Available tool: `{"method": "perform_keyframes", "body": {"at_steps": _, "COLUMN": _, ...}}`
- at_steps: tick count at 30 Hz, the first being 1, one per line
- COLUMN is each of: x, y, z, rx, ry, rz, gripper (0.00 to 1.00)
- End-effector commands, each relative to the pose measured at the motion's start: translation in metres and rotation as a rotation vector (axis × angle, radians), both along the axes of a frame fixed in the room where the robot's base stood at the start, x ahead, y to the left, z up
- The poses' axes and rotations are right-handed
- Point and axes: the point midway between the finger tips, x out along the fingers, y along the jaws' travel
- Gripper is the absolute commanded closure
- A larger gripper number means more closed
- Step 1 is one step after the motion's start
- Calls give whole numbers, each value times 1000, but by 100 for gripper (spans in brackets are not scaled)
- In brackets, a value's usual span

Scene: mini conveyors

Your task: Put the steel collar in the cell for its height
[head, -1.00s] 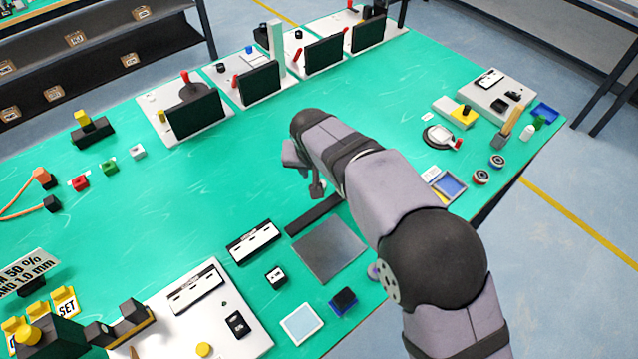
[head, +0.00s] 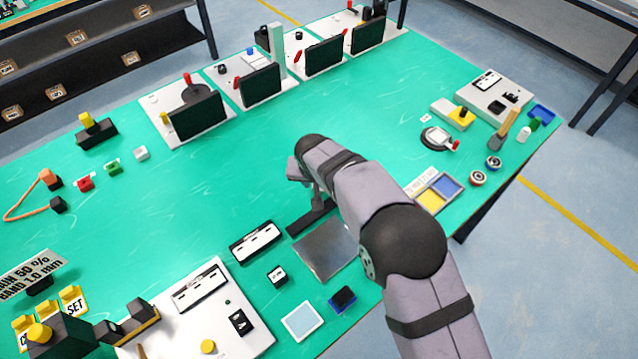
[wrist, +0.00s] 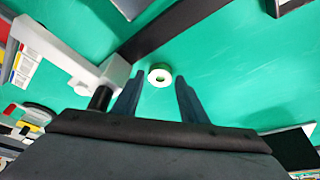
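A pale ring-shaped collar (wrist: 160,75) shows in the wrist view, with green showing through its hole. My gripper (wrist: 159,80) is open, with one dark finger on each side of the collar; I cannot tell whether either touches it. In the head view my gripper (head: 316,203) is low over the table near a dark bar, and my arm hides the collar. A tray with a yellow cell (head: 431,199) and a blue cell (head: 447,185) lies right of my arm, partly hidden by it.
The dark bar (head: 305,221) and a grey plate (head: 322,250) lie near my gripper. A pale fixture (wrist: 60,45) stands close to the left finger in the wrist view. Several small devices with dark screens (head: 197,114) line the back.

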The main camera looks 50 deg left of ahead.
Motion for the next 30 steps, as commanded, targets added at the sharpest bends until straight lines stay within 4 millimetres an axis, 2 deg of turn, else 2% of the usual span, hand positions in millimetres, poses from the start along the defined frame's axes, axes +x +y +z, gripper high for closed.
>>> {"method": "perform_keyframes", "body": {"at_steps": 11, "x": 2, "y": 2, "z": -8, "rx": 1, "ry": -1, "rz": 0, "gripper": 61}}
{"method": "perform_keyframes", "body": {"at_steps": 14, "x": 2, "y": 2, "z": -8, "rx": 1, "ry": -1, "rz": 0, "gripper": 80}}
{"method": "perform_keyframes", "body": {"at_steps": 15, "x": 2, "y": 2, "z": -8, "rx": 0, "ry": 0, "rz": 0, "gripper": 90}}
{"method": "perform_keyframes", "body": {"at_steps": 18, "x": 2, "y": 2, "z": -7, "rx": 1, "ry": -1, "rz": 0, "gripper": 98}}
{"method": "perform_keyframes", "body": {"at_steps": 26, "x": 2, "y": 2, "z": -5, "rx": 2, "ry": -1, "rz": 0, "gripper": 98}}
{"method": "perform_keyframes", "body": {"at_steps": 30, "x": 3, "y": 3, "z": 6, "rx": 5, "ry": -2, "rz": 0, "gripper": 98}}
